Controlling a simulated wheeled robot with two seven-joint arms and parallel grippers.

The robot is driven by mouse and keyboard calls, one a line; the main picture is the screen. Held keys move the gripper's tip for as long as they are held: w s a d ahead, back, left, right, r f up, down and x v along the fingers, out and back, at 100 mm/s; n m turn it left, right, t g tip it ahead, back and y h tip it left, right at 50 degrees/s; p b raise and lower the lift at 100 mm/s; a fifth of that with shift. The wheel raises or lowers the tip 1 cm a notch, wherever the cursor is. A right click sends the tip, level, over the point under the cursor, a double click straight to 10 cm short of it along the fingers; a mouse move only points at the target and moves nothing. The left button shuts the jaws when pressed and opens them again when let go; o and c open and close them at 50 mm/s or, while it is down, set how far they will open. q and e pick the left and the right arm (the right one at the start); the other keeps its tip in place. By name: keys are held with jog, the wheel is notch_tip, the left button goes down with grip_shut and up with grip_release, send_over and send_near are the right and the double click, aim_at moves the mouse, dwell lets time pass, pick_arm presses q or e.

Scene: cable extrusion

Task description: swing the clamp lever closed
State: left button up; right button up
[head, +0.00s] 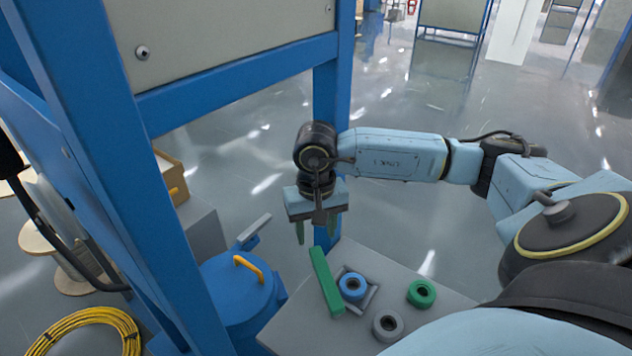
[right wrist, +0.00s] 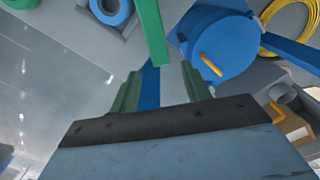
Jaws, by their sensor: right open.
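A grey bar on a blue mount (head: 254,231) angles up beside a round blue housing (head: 228,290); it looks like a lever, but I cannot tell for sure that it is the clamp lever. The housing has a yellow handle (head: 250,267) on top and also shows in the right wrist view (right wrist: 225,40). My right gripper (head: 316,232) points down with green fingers apart and nothing between them. It hangs to the right of the grey bar, near the far edge of a grey table. In the right wrist view the open fingers (right wrist: 160,72) face the housing and a green bar (right wrist: 152,28).
The grey table (head: 290,318) holds the green bar (head: 325,281), a blue ring (head: 352,286) in a grey holder, a green ring (head: 421,293) and a grey ring (head: 388,325). A blue post (head: 330,95) stands behind my gripper. A yellow cable coil (head: 90,326) lies at lower left.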

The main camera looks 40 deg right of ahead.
pick_arm(q)
jog(key=shift+d+r+p, duration=0.3)
jog(key=shift+d+r, duration=0.05)
jog(key=shift+d, duration=0.5)
pick_arm(e)
notch_tip(320, 180, up, 8)
jog(key=shift+r, duration=0.1)
